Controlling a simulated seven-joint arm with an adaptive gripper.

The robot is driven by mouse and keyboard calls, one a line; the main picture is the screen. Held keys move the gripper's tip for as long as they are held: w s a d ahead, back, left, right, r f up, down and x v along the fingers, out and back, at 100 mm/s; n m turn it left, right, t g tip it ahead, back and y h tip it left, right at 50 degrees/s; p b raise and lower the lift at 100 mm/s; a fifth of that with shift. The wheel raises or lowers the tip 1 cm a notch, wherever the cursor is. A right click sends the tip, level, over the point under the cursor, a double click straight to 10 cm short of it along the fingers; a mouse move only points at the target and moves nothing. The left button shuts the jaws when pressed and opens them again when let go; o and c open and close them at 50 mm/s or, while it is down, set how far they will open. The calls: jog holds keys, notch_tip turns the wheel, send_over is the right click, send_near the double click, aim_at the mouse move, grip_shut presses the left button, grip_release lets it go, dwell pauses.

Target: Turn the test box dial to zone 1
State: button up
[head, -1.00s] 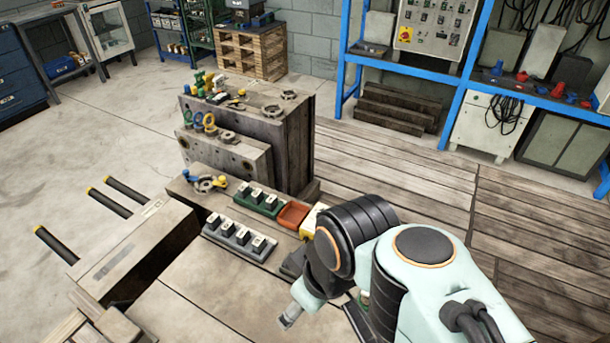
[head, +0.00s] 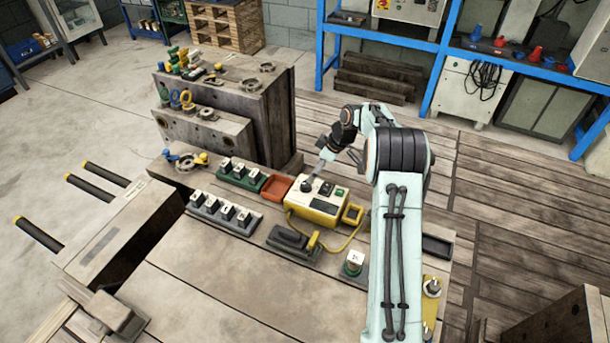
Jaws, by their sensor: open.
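The test box (head: 328,214), yellow with a pale top panel, sits on the wooden bench to the left of my arm. Dark controls and a green one show on its top. The dial looks to be the dark knob (head: 327,188) on the panel, but its pointer and zone marks are too small to read. My gripper (head: 320,169) is open, at the back of the box. One finger reaches down to the panel's back left part; I cannot tell whether it touches anything. No object shows in the jaws.
A red tray (head: 276,188) and a green rack (head: 238,178) stand left of the box. A grey rack (head: 222,216) with several pale-topped blocks lies in front. A yellow cable (head: 347,243) loops before the box. A tall mould block (head: 275,115) rises behind left.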

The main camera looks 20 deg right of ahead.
aim_at(306, 184)
jog(key=x, duration=0.6)
jog(key=shift+w, duration=0.15)
grip_shut()
